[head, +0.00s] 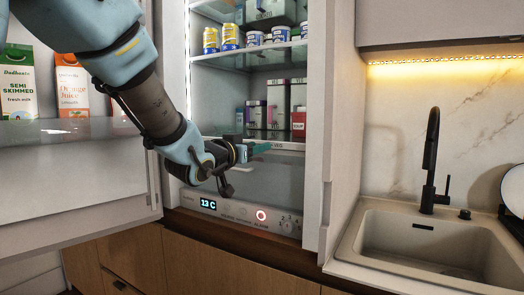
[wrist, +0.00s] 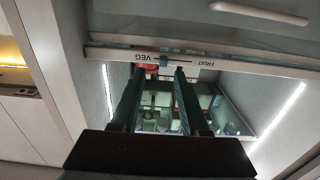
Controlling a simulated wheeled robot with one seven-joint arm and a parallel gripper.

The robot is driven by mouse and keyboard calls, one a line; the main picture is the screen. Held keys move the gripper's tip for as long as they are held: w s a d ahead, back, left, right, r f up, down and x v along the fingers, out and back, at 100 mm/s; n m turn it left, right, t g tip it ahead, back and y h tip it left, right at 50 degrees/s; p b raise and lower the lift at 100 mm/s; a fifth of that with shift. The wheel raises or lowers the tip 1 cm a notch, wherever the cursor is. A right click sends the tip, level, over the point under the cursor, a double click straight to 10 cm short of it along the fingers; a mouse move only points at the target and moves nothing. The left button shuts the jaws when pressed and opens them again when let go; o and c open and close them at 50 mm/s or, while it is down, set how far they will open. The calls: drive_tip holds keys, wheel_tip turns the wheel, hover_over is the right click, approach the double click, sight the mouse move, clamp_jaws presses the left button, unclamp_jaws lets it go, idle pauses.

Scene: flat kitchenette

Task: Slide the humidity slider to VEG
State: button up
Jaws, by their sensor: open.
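The humidity slider is a small blue knob (wrist: 163,60) on a pale strip (wrist: 103,54) at the front of the fridge drawer, upside down in the wrist view. VEG is at the picture's left and FRUIT at its right. The knob sits on the dark track, nearer VEG. My gripper (wrist: 158,70) is open, and its two dark green fingers appear on either side of the knob. I cannot tell whether either touches it. In the head view my gripper (head: 262,148) reaches into the fridge at the strip (head: 290,147); the knob cannot be made out there.
The open fridge door (head: 80,175) with cartons stands left. Shelves above hold cans (head: 220,40) and boxes (head: 278,102). A control panel (head: 235,212) reading 13 C is below. The fridge side wall (head: 318,120) and sink (head: 425,240) are right.

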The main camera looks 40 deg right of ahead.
drive_tip(key=b+v, duration=0.1)
drive_tip(key=v, duration=0.6)
drive_tip(key=shift+b, duration=0.4)
